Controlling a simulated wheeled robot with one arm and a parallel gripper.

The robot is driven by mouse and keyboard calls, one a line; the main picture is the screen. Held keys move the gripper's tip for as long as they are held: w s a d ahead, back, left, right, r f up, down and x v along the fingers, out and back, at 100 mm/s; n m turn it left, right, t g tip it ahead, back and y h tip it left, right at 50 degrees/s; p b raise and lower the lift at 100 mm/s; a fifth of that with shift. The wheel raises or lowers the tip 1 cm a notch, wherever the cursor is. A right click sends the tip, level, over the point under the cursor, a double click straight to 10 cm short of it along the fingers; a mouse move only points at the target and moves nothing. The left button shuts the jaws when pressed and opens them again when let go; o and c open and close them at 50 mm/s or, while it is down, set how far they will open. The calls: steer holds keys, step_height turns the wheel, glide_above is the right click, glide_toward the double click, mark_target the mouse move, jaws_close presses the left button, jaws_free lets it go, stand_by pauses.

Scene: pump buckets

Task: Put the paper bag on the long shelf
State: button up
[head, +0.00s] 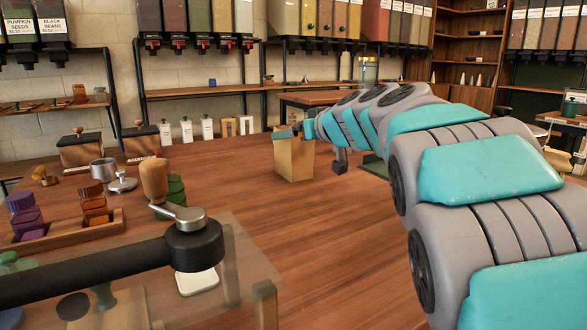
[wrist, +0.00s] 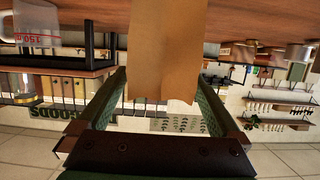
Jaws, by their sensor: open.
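The tan paper bag (head: 294,162) stands upright on the wooden table (head: 345,235), near its far edge. My gripper (head: 292,132) is at the top of the bag, with my arm reaching in from the right. In the wrist view, which is upside down, the bag (wrist: 165,50) shows between the two green fingers of my open gripper (wrist: 163,82). I cannot tell whether a finger touches it. A long wooden shelf (head: 200,92) runs along the back wall under the dispensers; another shelf length continues to its right. Which one is meant is not clear.
A hand grinder crank (head: 190,240) on a glass-topped stand fills the front left. A wooden tray (head: 65,237) with coloured bottles, a metal cup (head: 103,169) and wooden boxes stand at left. White bags (head: 187,130) stand along the far edge. The middle of the table is clear.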

steer(key=shift+p+x, duration=0.35)
steer(key=shift+x, duration=1.85)
steer(key=shift+f, duration=0.15)
jaws_close()
